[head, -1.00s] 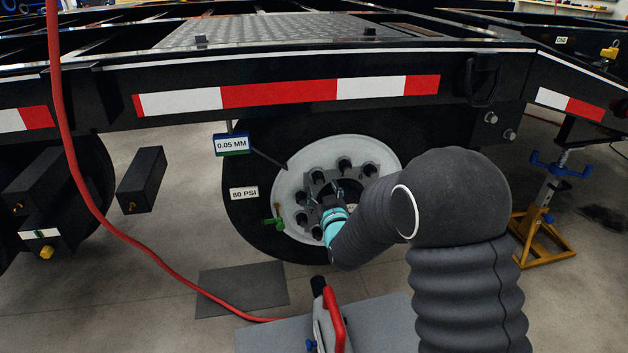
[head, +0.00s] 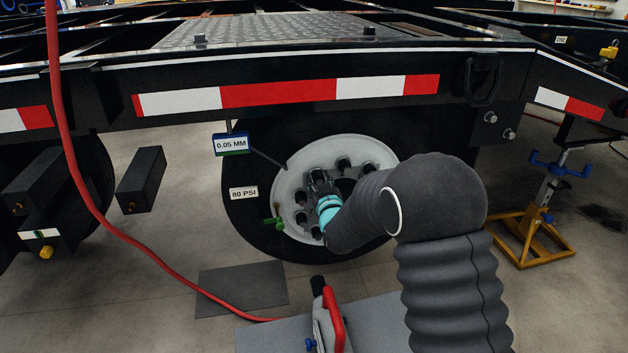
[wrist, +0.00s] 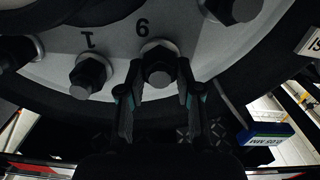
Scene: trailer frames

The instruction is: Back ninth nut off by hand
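The dark hex nut (wrist: 158,70) sits on its stud on the pale wheel disc (head: 290,190), beside a painted digit that looks like a 9 or an inverted 6. In the wrist view, my gripper (wrist: 159,82) has its two fingers on either side of this nut, with small gaps showing, so no firm grip is visible. In the head view, my gripper (head: 318,182) is at the upper left of the nut ring, and its fingers and arm hide part of the hub. A neighbouring nut (wrist: 90,74) sits beside a painted 1.
A green valve piece (head: 275,220) is at the rim's lower left. A red hose (head: 75,170) hangs at left. A red-handled tool (head: 330,315) stands below. A yellow-based jack stand (head: 540,235) is at right.

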